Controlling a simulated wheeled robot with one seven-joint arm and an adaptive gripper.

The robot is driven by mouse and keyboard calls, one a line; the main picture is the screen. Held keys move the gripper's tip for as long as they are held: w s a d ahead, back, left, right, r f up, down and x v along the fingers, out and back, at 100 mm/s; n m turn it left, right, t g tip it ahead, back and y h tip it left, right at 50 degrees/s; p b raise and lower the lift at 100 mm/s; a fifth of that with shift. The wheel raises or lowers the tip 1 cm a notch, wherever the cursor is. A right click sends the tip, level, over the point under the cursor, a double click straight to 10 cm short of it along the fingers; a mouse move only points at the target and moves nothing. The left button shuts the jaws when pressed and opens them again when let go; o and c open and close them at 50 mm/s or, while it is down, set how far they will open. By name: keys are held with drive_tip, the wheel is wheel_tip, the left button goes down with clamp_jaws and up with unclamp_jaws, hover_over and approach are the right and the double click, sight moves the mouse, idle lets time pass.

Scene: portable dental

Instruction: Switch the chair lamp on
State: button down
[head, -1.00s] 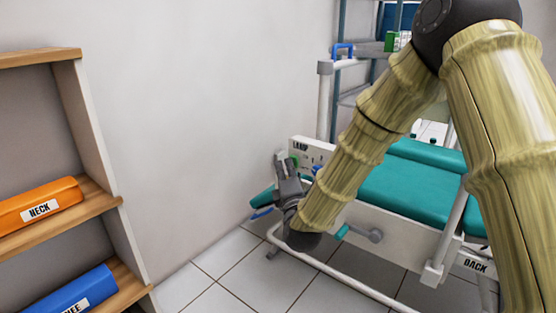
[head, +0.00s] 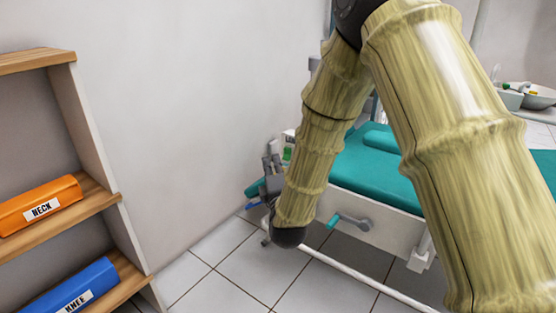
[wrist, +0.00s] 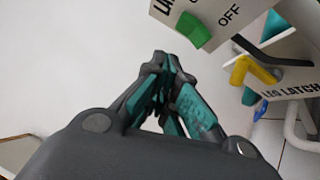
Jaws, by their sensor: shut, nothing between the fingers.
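The lamp panel on the teal chair (head: 375,170) is a white box. In the wrist view the lamp panel (wrist: 236,28) shows a green switch (wrist: 193,29), a partly cut-off label and the word OFF beside it. I cannot tell which way the switch is set. My gripper (wrist: 163,62) is shut and empty, its fingertips just below the switch in the picture, with a small gap between them. In the head view my gripper (head: 271,163) is at the chair's far left end, and my arm hides most of the panel.
A yellow lever (wrist: 240,68) is beside the leg latch label, to the right of my fingers. A teal-handled crank (head: 348,221) sticks out from the chair side. A wooden shelf (head: 100,205) with orange and blue boxes stands at left. Tiled floor lies between.

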drive_tip(key=a+r+p+v, duration=0.1)
drive_tip(key=r+p+v, duration=0.1)
drive_tip(key=v, duration=0.8)
drive_tip(key=shift+s+d+p, duration=0.15)
drive_tip(key=shift+s+p, duration=0.2)
drive_tip(key=shift+p, duration=0.25)
drive_tip(key=s+d+f+m+g+h, duration=0.1)
drive_tip(key=s+d+f+m+g, duration=0.25)
drive_tip(key=f, duration=0.65)
drive_tip(key=s+d+f+m+g, duration=0.3)
drive_tip(key=s+f+m+g, duration=0.15)
drive_tip(key=f, duration=0.55)
drive_tip(key=s+d+f+m+g+h, duration=0.1)
drive_tip(key=s+d+f+m+g, duration=0.3)
drive_tip(key=f, duration=0.6)
drive_tip(key=s+d+f+m+g, duration=0.3)
drive_tip(key=s+f, duration=0.2)
drive_tip(key=s, duration=0.4)
drive_tip(key=s+d+f+m+g, duration=0.2)
drive_tip(key=s+f+m+g, duration=0.15)
drive_tip(key=s, duration=0.65)
drive_tip(key=s+d+f+m+g, duration=0.2)
drive_tip(key=s+d+f+m, duration=0.15)
drive_tip(key=s+f, duration=0.4)
wheel_tip(320, 180, up, 38)
drive_tip(key=s+p, duration=0.1)
drive_tip(key=p, duration=3.5)
drive_tip(key=shift+a+r, duration=0.2)
drive_tip(key=shift+a, duration=0.3)
